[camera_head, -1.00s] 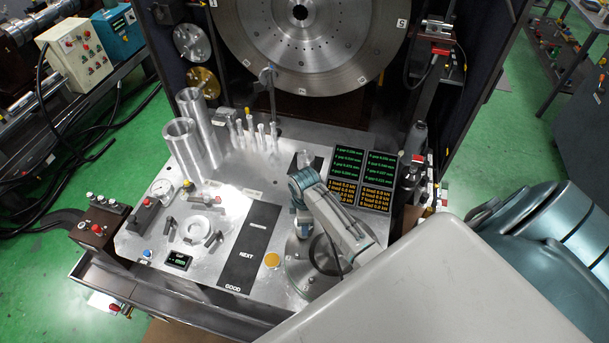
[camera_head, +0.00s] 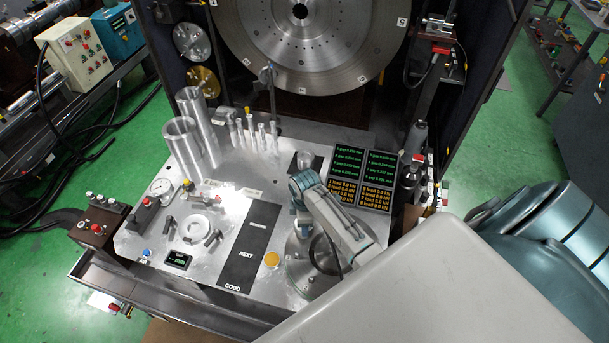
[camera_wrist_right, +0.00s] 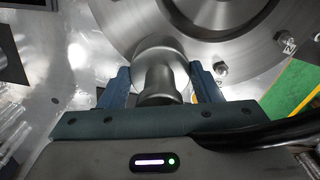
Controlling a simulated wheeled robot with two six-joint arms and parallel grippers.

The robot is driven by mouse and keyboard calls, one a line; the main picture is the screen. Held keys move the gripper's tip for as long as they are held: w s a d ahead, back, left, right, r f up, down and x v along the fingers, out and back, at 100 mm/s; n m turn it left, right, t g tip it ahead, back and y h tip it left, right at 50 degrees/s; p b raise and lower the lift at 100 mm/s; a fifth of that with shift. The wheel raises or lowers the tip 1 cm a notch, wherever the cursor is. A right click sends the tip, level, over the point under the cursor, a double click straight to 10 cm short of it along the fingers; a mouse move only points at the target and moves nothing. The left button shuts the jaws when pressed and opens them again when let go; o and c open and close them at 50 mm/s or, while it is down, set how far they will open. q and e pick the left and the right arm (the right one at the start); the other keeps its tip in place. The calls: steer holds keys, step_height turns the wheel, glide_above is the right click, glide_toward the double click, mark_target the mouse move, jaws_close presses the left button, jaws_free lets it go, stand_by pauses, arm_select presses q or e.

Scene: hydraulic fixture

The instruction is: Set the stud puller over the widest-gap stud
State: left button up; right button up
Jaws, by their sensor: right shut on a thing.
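In the right wrist view my right gripper (camera_wrist_right: 157,88) is shut on the stud puller (camera_wrist_right: 158,72), a short grey metal cylinder with a wider collar. The puller stands against or just above a large round metal disc (camera_wrist_right: 205,20); I cannot tell whether they touch. Two small studs show on the disc to the right, one near (camera_wrist_right: 220,68) and one farther right (camera_wrist_right: 285,40). In the head view my right arm bends down over a round flange (camera_head: 297,268) on the table, and the puller is hidden there. Gap readouts stand on two dark panels (camera_head: 348,158). My left gripper is out of view.
A black strip marked NEXT and GOOD (camera_head: 262,225) lies left of my arm. Two metal cylinders (camera_head: 183,128) and several slim upright pieces (camera_head: 255,130) stand at the back left. A large wheel (camera_head: 300,75) rises behind the table.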

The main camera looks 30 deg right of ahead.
steer(key=shift+w, duration=0.1)
steer(key=o, duration=1.7)
steer(key=shift+c, duration=0.2)
steer(key=shift+o, duration=0.2)
steer(key=shift+f, duration=0.1)
step_height(320, 180, up, 10)
steer(key=b, duration=0.3)
steer(key=shift+r, duration=0.5)
